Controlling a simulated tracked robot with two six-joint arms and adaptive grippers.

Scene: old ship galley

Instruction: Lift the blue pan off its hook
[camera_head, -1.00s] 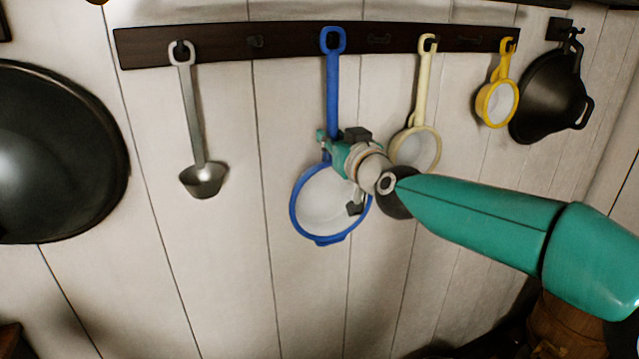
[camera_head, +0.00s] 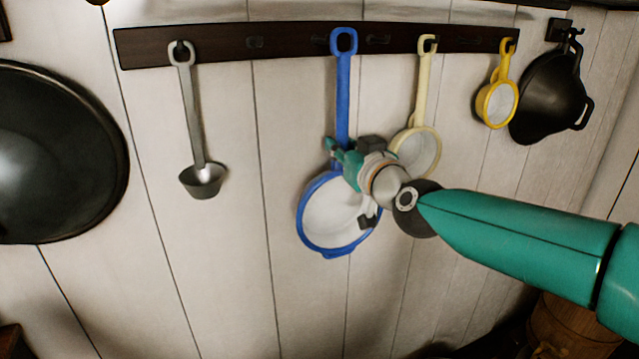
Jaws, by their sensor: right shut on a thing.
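The blue pan (camera_head: 343,95) has a long blue handle with a loop at the top and a white inside with a blue rim. My right gripper (camera_head: 340,153) is shut on the lower handle, just above the bowl, and covers part of the rim. The pan is upright, tilted slightly. The loop looks off that hook and in front of the rail. My left gripper is not in view.
A grey ladle (camera_head: 195,120) hangs to the left. A cream pan (camera_head: 422,85) hangs close behind my right wrist, with a small yellow pan (camera_head: 503,70) further right. Black pans (camera_head: 548,95) (camera_head: 60,150) hang at both sides. A wooden barrel (camera_head: 570,335) stands lower right.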

